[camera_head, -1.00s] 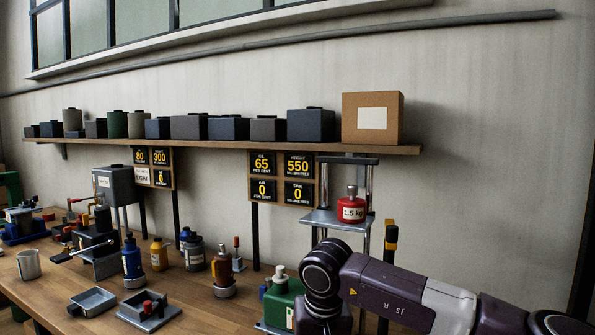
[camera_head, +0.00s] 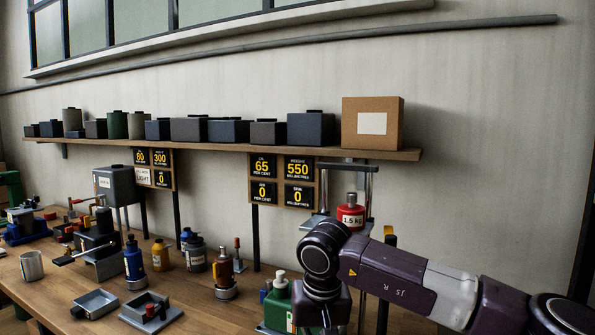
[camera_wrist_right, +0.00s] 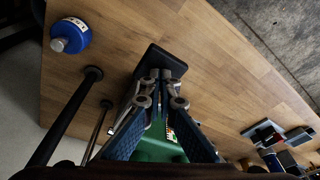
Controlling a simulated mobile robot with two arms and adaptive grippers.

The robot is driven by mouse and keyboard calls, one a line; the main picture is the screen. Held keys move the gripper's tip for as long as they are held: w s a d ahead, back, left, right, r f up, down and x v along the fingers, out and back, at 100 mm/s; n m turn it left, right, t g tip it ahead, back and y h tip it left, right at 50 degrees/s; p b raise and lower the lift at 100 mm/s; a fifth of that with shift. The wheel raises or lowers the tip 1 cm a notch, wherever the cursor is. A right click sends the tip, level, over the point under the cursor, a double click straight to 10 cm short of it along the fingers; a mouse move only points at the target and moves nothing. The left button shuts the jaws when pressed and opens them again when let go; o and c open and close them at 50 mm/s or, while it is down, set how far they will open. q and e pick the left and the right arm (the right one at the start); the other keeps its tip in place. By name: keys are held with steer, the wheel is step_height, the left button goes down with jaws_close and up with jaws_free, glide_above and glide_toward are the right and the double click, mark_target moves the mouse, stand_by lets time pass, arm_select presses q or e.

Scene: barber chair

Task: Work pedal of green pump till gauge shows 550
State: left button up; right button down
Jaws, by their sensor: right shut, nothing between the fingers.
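The green pump (camera_head: 279,300) stands on the bench, partly hidden by my right arm; it also shows under the gripper in the right wrist view (camera_wrist_right: 158,146). A black pedal (camera_wrist_right: 162,60) extends beyond its body. My right gripper (camera_wrist_right: 161,78) is shut and empty, its fingertips at the near edge of the pedal; I cannot tell whether they touch. In the head view its fingers are out of frame at the bottom. The display board (camera_head: 281,181) reads 65, height 550 millimetres, 0 and 0. My left gripper is not in view.
A red 1.5 kg weight (camera_head: 350,214) stands on the lift frame behind my right arm. A red-brown bottle (camera_head: 224,268) and open grey trays (camera_head: 94,304) stand left of the pump. A blue container (camera_wrist_right: 71,36) and dark posts (camera_wrist_right: 68,115) show in the wrist view.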

steer(key=p+v, duration=0.2)
steer(key=v, duration=0.1)
steer(key=w+p+v, duration=0.1)
steer(key=p+v, duration=0.1)
steer(key=v, duration=0.1)
steer(key=shift+w+r, duration=0.15)
stand_by(0.3)
